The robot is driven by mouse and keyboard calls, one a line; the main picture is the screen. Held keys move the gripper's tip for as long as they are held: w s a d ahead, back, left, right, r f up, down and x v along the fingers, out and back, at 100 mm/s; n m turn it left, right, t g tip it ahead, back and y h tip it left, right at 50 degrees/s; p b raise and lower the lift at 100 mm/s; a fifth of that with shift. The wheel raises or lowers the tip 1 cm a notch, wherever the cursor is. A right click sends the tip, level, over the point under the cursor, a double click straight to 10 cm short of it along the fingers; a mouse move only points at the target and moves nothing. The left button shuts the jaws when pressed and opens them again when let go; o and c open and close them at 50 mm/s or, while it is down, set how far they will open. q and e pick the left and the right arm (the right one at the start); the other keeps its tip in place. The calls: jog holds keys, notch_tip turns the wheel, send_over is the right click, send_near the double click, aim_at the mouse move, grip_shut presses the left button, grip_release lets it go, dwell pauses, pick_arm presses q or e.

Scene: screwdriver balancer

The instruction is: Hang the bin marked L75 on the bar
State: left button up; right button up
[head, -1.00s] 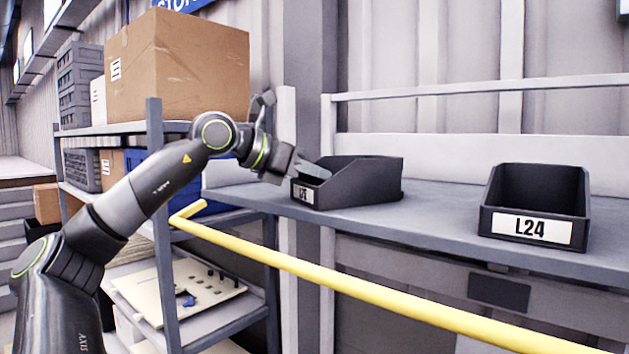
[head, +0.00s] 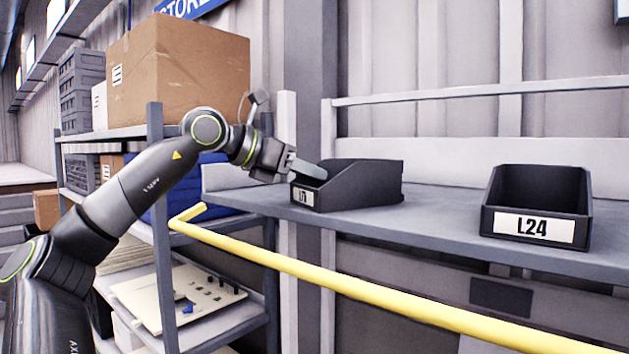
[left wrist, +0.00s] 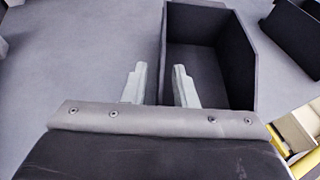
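The dark bin (head: 365,185) with a small white label stands on the grey shelf. Its label is seen at a slant; it starts with L7 and the rest is hard to read. My left gripper (head: 307,168) is at the bin's left front corner. In the left wrist view its two fingers (left wrist: 160,88) are apart, one outside and one inside the left wall of the bin (left wrist: 210,55). It does not look shut on the wall. The yellow bar (head: 350,286) runs in front of and below the shelf edge. My right gripper is not in view.
A second dark bin marked L24 (head: 537,205) stands to the right on the same shelf (head: 435,213), with free shelf between the bins. A rack with a cardboard box (head: 180,70) stands at the left, behind my left arm.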

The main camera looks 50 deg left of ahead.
pick_arm(q)
jog(key=b+v, duration=0.4)
jog(key=v, duration=0.6)
jog(key=shift+s, duration=0.25)
